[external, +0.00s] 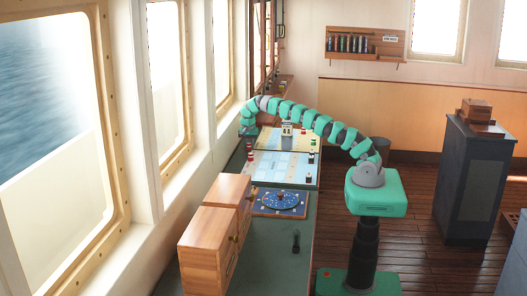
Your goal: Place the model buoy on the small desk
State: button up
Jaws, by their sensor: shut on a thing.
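My green segmented arm arches left from its base over the long console. My gripper (249,137) hangs down at the console's left side, near the windows. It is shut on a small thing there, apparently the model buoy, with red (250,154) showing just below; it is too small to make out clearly. A dark blue cabinet-like desk (474,185) stands at the right, apart from the console. I cannot tell for sure that it is the small desk.
The console holds charts (276,168), a small pale tower-like model (287,129), several small red and dark pieces along the right edge, a blue round dial (279,201) and wooden cabinets (215,240). A wooden box (476,110) sits on the blue desk. Wooden floor (410,230) lies between.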

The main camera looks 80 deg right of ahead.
jog(key=shift+f, duration=0.25)
